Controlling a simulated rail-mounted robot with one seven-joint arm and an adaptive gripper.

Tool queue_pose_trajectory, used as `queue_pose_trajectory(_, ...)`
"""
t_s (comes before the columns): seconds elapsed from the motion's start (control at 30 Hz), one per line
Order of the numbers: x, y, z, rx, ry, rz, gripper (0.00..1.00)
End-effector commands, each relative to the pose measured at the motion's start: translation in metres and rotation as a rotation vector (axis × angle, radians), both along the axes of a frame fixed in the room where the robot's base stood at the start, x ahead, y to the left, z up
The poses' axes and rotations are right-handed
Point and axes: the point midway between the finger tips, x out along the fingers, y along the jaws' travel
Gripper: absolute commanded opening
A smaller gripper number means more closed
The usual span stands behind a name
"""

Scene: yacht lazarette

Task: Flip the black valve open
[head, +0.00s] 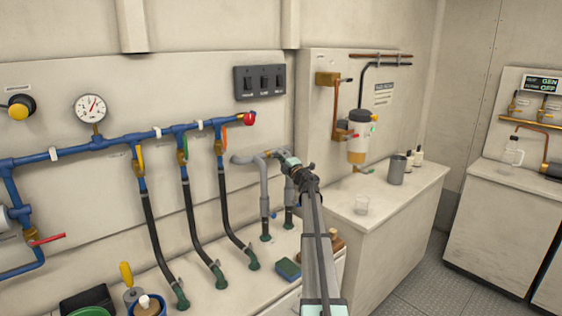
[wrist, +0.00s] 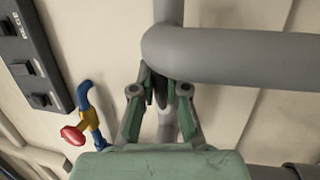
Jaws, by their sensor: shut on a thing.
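My gripper (head: 287,160) is at the grey pipe (head: 246,158) on the back wall, to the right of the blue pipework. In the wrist view my gripper (wrist: 165,84) has its green fingers closed in around a small dark part, which looks like the handle of the black valve (wrist: 160,92), just below the thick grey pipe (wrist: 240,55). The fingers hide most of the valve, so its angle cannot be told. In the head view my gripper and arm cover it.
A red-handled valve (wrist: 73,135) on blue pipe is left of my gripper in the wrist view. A switch panel (head: 259,81) is on the wall above. Black hoses (head: 192,225) run down on the left.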

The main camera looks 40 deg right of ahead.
Motion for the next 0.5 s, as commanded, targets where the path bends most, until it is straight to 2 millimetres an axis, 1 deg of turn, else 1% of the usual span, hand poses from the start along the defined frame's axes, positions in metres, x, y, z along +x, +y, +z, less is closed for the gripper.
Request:
queue_pose_trajectory(0.37,0.0003,0.0003,0.0009,-0.006,0.0,0.001,0.0)
queue_pose_trajectory(0.4,0.0003,0.0003,0.0009,-0.005,0.0,0.001,0.25)
queue_pose_trajectory(0.5,0.0003,0.0003,0.0008,-0.005,0.0,0.001,0.25)
